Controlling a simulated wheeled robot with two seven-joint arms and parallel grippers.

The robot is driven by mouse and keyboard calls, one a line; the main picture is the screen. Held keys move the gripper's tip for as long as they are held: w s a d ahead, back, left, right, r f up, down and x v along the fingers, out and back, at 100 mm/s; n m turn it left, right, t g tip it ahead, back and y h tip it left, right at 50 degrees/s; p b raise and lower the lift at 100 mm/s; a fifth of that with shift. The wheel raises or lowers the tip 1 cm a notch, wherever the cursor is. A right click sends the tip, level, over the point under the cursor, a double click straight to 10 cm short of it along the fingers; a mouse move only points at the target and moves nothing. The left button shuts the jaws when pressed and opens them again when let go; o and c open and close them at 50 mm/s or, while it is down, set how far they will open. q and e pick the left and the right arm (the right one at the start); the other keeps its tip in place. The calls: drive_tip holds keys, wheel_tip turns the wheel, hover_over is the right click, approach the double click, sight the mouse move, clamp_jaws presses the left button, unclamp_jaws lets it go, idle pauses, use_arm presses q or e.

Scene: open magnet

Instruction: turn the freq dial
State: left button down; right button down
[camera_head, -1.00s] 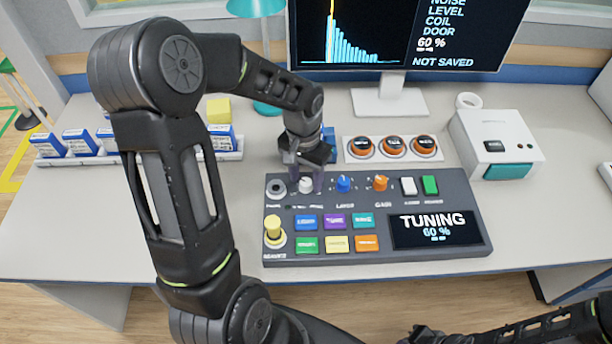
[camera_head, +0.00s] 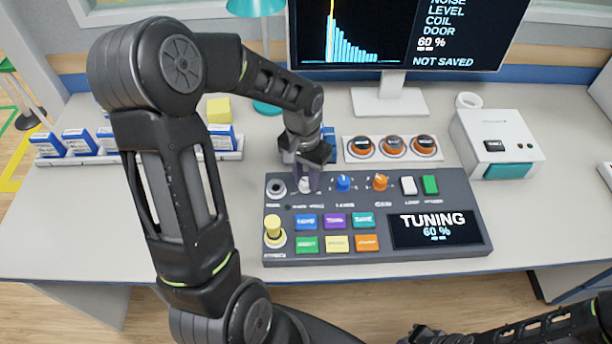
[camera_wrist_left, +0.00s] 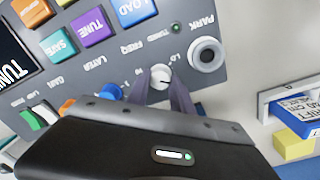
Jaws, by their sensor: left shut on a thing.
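The freq dial is a small white knob (camera_wrist_left: 160,76) on the grey control panel (camera_head: 375,255), near its upper left in the head view, where the knob (camera_head: 305,185) shows partly behind the fingers. My left gripper (camera_head: 307,178) is over the panel's upper left with its fingers pointing down. In the left wrist view my left gripper's (camera_wrist_left: 162,88) two fingers stand on either side of the white knob, shut on it. The panel's screen (camera_head: 434,230) reads "TUNING 60 %". My right gripper is not clearly in view.
A blue knob (camera_head: 343,184) and an orange knob (camera_head: 380,182) stand right of the dial. A dark round socket (camera_head: 276,188) is on its left. A yellow plunger (camera_head: 272,227) and several coloured buttons lie nearer. A monitor (camera_head: 400,30) stands behind.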

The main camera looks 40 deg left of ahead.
use_arm(q)
drive_tip(key=shift+n, duration=0.4)
drive_tip(key=shift+f+n+b, duration=0.1)
drive_tip(key=shift+n+b, duration=0.85)
drive_tip(key=shift+n, duration=0.15)
drive_tip(key=shift+n+b, duration=0.6)
drive_tip(key=shift+n, duration=1)
drive_tip(key=c, duration=1.1)
unclamp_jaws()
